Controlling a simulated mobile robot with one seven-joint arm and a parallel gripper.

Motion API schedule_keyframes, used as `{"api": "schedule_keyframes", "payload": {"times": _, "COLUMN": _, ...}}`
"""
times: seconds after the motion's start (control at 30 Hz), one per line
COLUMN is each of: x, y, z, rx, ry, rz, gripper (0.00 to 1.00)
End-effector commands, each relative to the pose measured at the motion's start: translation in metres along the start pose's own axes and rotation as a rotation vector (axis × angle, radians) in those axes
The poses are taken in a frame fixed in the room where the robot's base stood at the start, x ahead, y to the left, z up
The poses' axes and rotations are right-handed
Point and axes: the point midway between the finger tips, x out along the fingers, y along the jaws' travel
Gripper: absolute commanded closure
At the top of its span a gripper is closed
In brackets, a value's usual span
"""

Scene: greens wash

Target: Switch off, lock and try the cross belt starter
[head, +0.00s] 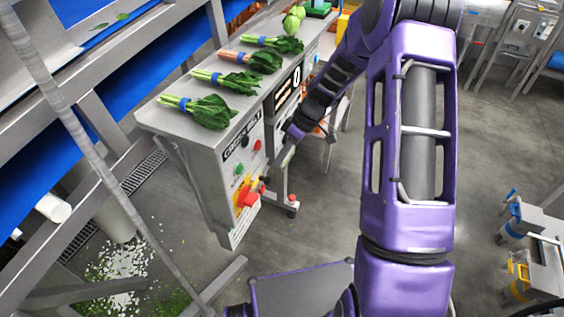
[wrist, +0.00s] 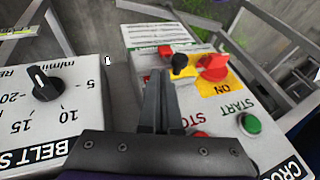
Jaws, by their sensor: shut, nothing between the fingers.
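The cross belt starter (head: 228,158) is a grey box on the front of the bench. Its red rotary handle (wrist: 212,68) sits on a yellow plate (wrist: 238,92) marked ON; the exact handle position is hard to tell. A green START button (wrist: 250,123) and a red STOP button (wrist: 200,134), partly hidden by my gripper, are beside it. A small black part (wrist: 180,64) and a red piece (wrist: 165,50) lie past the fingertips; I cannot tell what they are. My gripper (wrist: 158,74) is shut and empty, close to the panel, beside the yellow plate.
A belt speed box with a black dial (wrist: 45,84) stands next to the starter. Bunched greens (head: 202,108) lie along the bench top. A sloping pole (head: 80,130) and metal frames stand at left. Open floor (head: 330,215) lies to the right of the starter.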

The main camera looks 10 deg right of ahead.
Motion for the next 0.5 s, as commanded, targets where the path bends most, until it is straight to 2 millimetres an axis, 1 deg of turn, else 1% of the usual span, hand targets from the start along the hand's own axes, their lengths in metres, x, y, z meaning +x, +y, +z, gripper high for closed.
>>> {"api": "schedule_keyframes", "payload": {"times": 0.1, "x": -0.007, "y": 0.0, "z": -0.006, "rx": -0.001, "ry": 0.001, "rz": 0.003, "gripper": 1.0}}
{"api": "schedule_keyframes", "payload": {"times": 0.2, "x": -0.037, "y": 0.002, "z": -0.005, "rx": -0.001, "ry": 0.003, "rz": 0.01, "gripper": 1.0}}
{"api": "schedule_keyframes", "payload": {"times": 0.3, "x": -0.059, "y": 0.001, "z": -0.005, "rx": 0.001, "ry": 0.003, "rz": 0.008, "gripper": 1.0}}
{"api": "schedule_keyframes", "payload": {"times": 0.4, "x": -0.078, "y": 0.002, "z": -0.005, "rx": -0.001, "ry": 0.002, "rz": 0.007, "gripper": 1.0}}
{"api": "schedule_keyframes", "payload": {"times": 0.5, "x": -0.092, "y": 0.002, "z": -0.005, "rx": 0.0, "ry": 0.002, "rz": 0.007, "gripper": 1.0}}
